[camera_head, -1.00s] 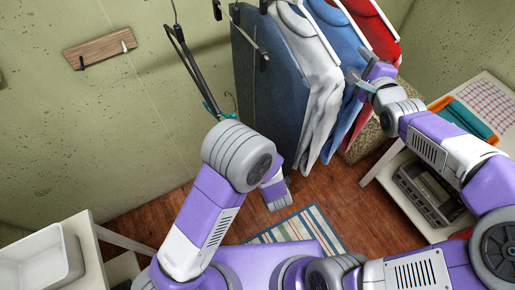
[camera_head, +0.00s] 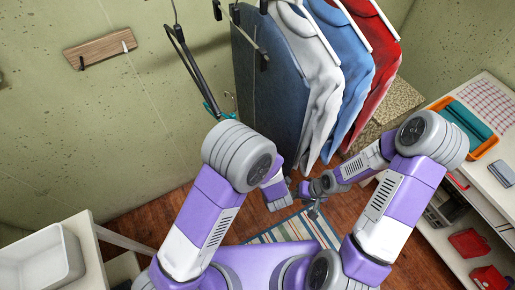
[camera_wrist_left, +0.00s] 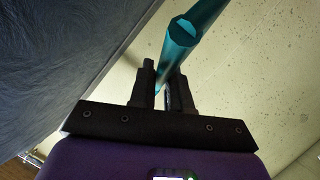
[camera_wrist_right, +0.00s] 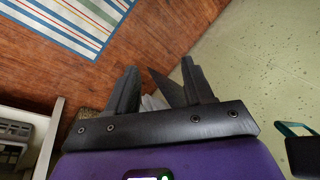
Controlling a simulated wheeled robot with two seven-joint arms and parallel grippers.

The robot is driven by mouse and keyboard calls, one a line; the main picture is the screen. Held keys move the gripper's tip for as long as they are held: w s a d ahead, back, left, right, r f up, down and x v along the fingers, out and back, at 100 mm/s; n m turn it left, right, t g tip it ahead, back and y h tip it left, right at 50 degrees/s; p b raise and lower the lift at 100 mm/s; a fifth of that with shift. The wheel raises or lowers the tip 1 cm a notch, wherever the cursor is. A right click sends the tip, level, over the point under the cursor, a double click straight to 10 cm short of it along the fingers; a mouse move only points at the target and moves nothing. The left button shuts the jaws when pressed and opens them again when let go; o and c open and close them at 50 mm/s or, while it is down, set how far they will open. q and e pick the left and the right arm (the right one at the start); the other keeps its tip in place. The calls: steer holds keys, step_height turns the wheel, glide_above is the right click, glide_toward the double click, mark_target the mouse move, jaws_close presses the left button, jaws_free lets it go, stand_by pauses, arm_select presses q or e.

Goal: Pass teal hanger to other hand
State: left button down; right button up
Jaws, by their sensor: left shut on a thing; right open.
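The teal hanger shows in the left wrist view (camera_wrist_left: 186,33) as a teal bar running up from between the jaws. My left gripper (camera_wrist_left: 166,88) is shut on it. In the head view, small teal parts of the hanger (camera_head: 208,107) and a thin hook show above my left elbow; that arm hides the rest, and the left jaws do not show there. My right gripper (camera_head: 314,210) is low, near the striped rug. In the right wrist view it (camera_wrist_right: 160,78) is open and empty, with a teal piece at the right edge, apart from its fingers.
Dark blue, white, blue and red garments (camera_head: 345,75) hang on a rack above and behind the right gripper. A shelf unit (camera_head: 497,185) with an orange bin (camera_head: 489,150) stands right. A white tub (camera_head: 70,255) is at lower left. A striped rug (camera_head: 290,230) lies on the floor.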

steer(key=s+a+f, duration=0.5)
steer(key=a, duration=0.2)
steer(key=shift+a+m+g, duration=0.3)
steer(key=shift+f, duration=0.1)
